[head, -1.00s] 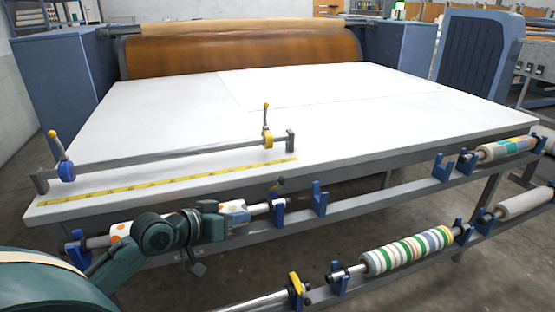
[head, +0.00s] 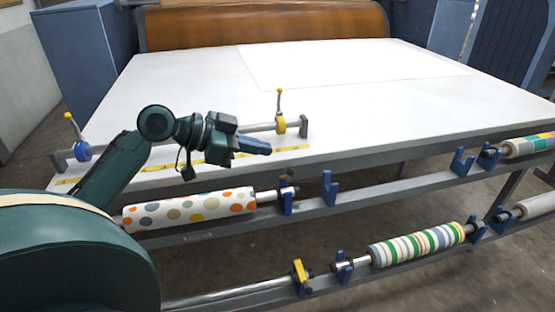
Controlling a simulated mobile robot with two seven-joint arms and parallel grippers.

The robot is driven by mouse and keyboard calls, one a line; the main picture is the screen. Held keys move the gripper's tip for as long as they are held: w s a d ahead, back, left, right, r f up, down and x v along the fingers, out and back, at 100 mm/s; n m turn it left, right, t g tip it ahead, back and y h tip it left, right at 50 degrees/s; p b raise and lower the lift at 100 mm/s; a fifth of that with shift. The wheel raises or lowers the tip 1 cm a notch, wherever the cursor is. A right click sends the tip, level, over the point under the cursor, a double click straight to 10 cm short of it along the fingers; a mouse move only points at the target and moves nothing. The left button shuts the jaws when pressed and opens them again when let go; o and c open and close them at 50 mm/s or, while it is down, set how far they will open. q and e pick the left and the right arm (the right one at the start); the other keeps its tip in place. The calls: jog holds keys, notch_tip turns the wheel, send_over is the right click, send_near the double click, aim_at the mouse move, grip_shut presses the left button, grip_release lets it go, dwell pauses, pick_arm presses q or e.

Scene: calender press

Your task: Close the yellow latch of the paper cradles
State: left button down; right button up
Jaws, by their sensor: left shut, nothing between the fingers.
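The yellow latch (head: 298,270) sits on top of a blue cradle (head: 304,288) on the lower front rail. A bare metal shaft runs into that cradle from the left. Whether the latch is open or closed is too small to tell. My left gripper (head: 262,149) is shut and empty. It is over the front edge area of the white table, above and left of the latch and well apart from it. My left arm hides part of the ruler bar and yellow tape. My right gripper is not in view.
A dotted paper roll (head: 190,209) lies on the upper rail, below my left gripper. A striped roll (head: 415,245) lies right of the latch. Other blue cradles (head: 328,188) stick up along the rails. The ruler bar's yellow clamp (head: 280,124) stands on the white table (head: 350,120).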

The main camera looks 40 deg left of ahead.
pick_arm(q)
jog(key=w+d+f, duration=0.2)
jog(key=w+f, duration=0.1)
jog(key=f, duration=0.2)
jog(key=shift+w+d+p, duration=0.2)
jog(key=shift+w+p, duration=0.05)
jog(key=shift+p, duration=0.15)
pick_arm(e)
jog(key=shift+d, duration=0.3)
